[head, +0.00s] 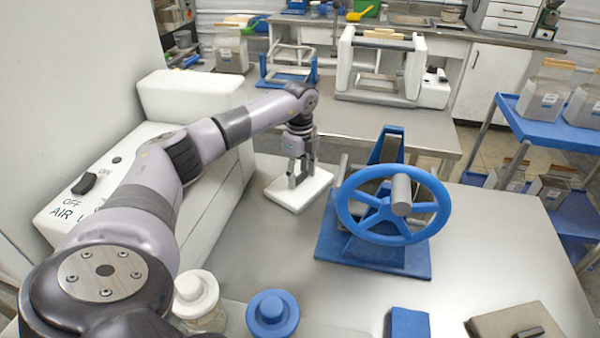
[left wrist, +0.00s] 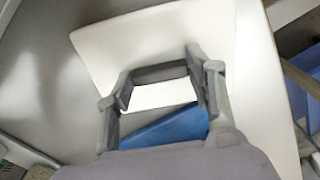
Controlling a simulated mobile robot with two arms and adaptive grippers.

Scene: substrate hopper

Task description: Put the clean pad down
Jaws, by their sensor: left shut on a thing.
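The clean pad (head: 315,191) is a white square plate with a grey bar handle. My left gripper (head: 297,183) points down and is shut on that handle. In the left wrist view the fingers (left wrist: 160,85) stand at both ends of the grey handle (left wrist: 160,73), with the white plate (left wrist: 110,45) behind it. The pad is level, at or very close to the grey table top, left of the blue handwheel device; I cannot tell whether it touches the table. My right gripper is not in view.
The blue handwheel device (head: 392,205) stands just right of the pad. A brownish pad (head: 500,325) with a dark handle, a blue block (head: 409,323), a blue knobbed lid (head: 273,314) and a white one (head: 196,292) are near the front. The table (head: 480,260) is clear at right.

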